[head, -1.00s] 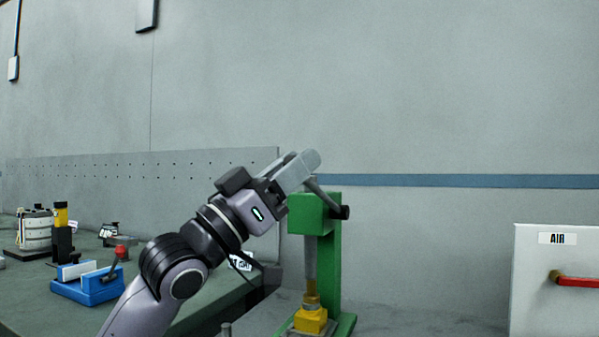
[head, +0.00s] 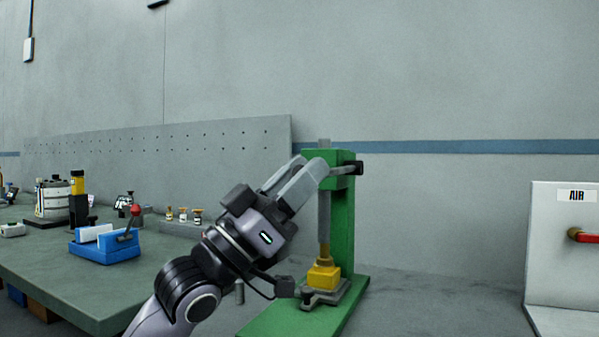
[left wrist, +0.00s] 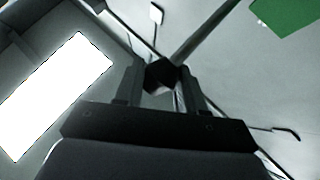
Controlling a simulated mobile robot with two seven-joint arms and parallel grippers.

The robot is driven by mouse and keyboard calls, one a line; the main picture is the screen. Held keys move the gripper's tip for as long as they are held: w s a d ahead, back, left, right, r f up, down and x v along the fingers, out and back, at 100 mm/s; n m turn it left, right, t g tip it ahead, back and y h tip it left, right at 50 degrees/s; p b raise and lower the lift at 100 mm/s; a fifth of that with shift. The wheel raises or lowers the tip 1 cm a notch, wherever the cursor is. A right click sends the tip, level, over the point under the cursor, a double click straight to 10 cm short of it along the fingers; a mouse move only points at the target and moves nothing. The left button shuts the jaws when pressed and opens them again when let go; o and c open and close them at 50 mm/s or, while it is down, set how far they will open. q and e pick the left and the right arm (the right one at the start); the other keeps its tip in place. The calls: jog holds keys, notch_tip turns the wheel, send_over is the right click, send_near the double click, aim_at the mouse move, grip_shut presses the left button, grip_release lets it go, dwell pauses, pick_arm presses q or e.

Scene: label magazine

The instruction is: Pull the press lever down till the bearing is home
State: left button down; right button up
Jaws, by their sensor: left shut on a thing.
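The green press (head: 341,225) stands on a green base to the right of the bench. Its grey ram (head: 324,215) points straight down, with a brass-coloured piece (head: 325,262) at its lower end, directly above a yellow block (head: 323,277). I cannot tell the bearing's exact seating. My left gripper (head: 303,182) is at the left of the press head, shut on the lever's end. In the left wrist view the dark lever knob (left wrist: 160,74) sits between the fingers, and the lever rod (left wrist: 205,32) runs up and right from it. In the head view the gripper mostly hides the lever.
The green-grey bench (head: 60,255) at left holds a blue fixture (head: 103,247) with a red-knobbed lever and several small parts. A white AIR panel (head: 560,250) with a red handle stands at right. The floor between press and panel is clear.

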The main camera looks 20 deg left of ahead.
pick_arm(q)
jog(key=shift+w+d+f, duration=0.1)
jog(key=shift+d+f, duration=0.1)
jog(key=shift+f, duration=0.15)
jog(key=c, duration=0.8)
grip_release()
pick_arm(e)
jog(key=shift+d, duration=0.1)
pick_arm(q)
jog(key=shift+r, duration=0.1)
jog(key=shift+s+a+f, duration=0.25)
jog(key=shift+f, duration=0.15)
jog(key=shift+b+v, duration=0.35)
jog(key=shift+v, duration=2.7)
pick_arm(e)
jog(key=shift+w+a+r, duration=0.1)
jog(key=shift+w+a, duration=0.1)
jog(key=shift+a, duration=0.1)
pick_arm(q)
jog(key=shift+s+r, duration=0.15)
pick_arm(e)
jog(key=shift+w+r, duration=0.1)
